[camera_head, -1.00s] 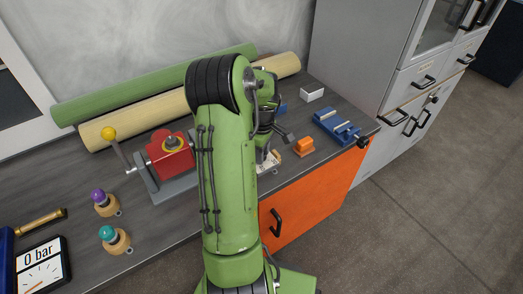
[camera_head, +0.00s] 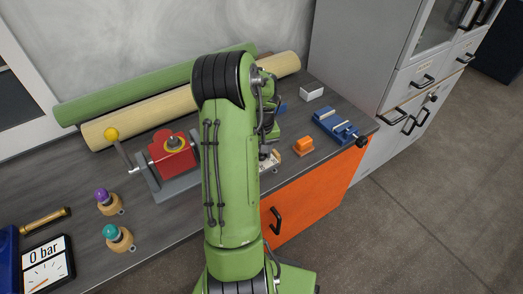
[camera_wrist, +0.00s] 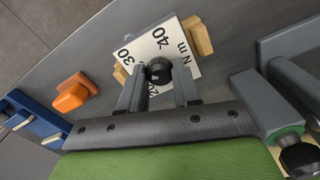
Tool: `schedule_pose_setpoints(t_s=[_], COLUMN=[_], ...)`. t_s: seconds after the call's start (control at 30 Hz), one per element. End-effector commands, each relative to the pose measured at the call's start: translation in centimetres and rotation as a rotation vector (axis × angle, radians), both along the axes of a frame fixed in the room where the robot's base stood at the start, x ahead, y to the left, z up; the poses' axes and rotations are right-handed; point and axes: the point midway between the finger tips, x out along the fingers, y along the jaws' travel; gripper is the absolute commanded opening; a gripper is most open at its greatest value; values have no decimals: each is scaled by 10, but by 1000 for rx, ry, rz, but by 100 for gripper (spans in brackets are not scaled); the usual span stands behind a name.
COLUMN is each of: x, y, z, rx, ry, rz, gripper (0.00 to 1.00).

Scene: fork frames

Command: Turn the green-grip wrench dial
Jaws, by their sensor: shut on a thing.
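The dial (camera_wrist: 176,46) is a white plate marked 30, 40 and N m, with a black knob (camera_wrist: 159,70) at its centre. Wooden blocks (camera_wrist: 199,36) show at its edges. My gripper (camera_wrist: 160,80) has one finger on each side of the knob and is shut on it. In the head view only a small part of the dial's white plate (camera_head: 266,163) shows beside my arm, which hides the knob and my fingers.
An orange block (camera_head: 303,146) and a blue vise (camera_head: 336,126) stand right of the dial. A red device (camera_head: 170,152) on a grey base stands left. Rolled tubes (camera_head: 150,112) lie behind. A white box (camera_head: 312,93) stands at the back right.

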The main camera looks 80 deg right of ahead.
Motion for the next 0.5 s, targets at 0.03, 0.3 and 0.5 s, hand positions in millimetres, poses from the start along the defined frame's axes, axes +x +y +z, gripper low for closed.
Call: schedule_pose_setpoints(t_s=[0.03, 0.3, 0.5], x=[0, 0, 0], y=[0, 0, 0], z=[0, 0, 0], rx=[0, 0, 0], ry=[0, 0, 0], rz=[-22, -103, -119], gripper=[2, 2, 2])
